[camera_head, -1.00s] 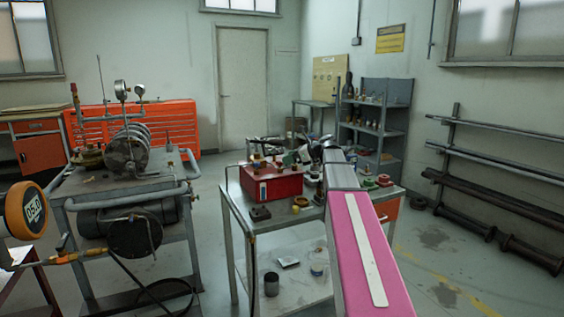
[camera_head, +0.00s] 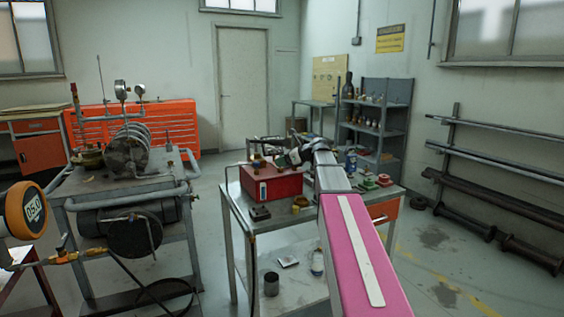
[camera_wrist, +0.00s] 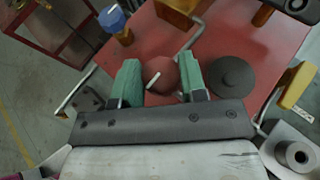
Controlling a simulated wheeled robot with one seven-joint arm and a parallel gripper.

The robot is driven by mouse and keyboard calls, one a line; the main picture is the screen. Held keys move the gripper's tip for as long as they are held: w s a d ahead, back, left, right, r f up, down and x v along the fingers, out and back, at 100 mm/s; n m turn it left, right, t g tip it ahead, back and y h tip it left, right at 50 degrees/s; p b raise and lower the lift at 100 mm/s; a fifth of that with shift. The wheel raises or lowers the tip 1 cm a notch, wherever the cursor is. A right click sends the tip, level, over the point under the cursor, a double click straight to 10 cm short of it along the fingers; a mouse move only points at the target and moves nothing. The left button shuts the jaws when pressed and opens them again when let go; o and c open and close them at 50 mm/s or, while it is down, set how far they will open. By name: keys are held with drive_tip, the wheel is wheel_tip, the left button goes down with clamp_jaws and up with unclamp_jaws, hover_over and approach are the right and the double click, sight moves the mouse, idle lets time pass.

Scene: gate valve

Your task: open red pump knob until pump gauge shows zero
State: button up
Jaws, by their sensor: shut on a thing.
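In the wrist view, my gripper (camera_wrist: 160,82) has its two green fingertips on either side of a round dull-red knob (camera_wrist: 162,72) and is shut on it. A short whitish pin shows at the knob's left side. The knob sits over the top of a red box (camera_wrist: 235,45). In the head view, the red pump box (camera_head: 272,185) stands on a metal cart, and my gripper (camera_head: 291,157) is small above its right part; the knob cannot be made out there. An orange round digital gauge (camera_head: 25,210) is at the far left; its digits are lit but too small to read surely.
In the wrist view, a dark round disc (camera_wrist: 232,76) lies right of the knob, a blue-capped fitting (camera_wrist: 112,18) upper left and a yellow handle (camera_wrist: 297,86) at right. The cart (camera_head: 238,235) holds several small parts. A pipe-and-motor bench (camera_head: 80,190) stands left.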

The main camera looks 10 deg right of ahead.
drive_tip(key=shift+w+g, duration=0.1)
drive_tip(key=shift+g, duration=0.2)
drive_tip(key=n+g, duration=0.1)
drive_tip(key=n+g+y, duration=0.1)
drive_tip(key=n+g, duration=0.1)
drive_tip(key=shift+w+d+y, duration=0.1)
drive_tip(key=shift+w+y, duration=0.1)
drive_tip(key=shift+y, duration=0.1)
drive_tip(key=shift+n+g, duration=2.2)
drive_tip(key=shift+g, duration=0.2)
drive_tip(key=o, duration=0.9)
drive_tip(key=shift+g, duration=0.3)
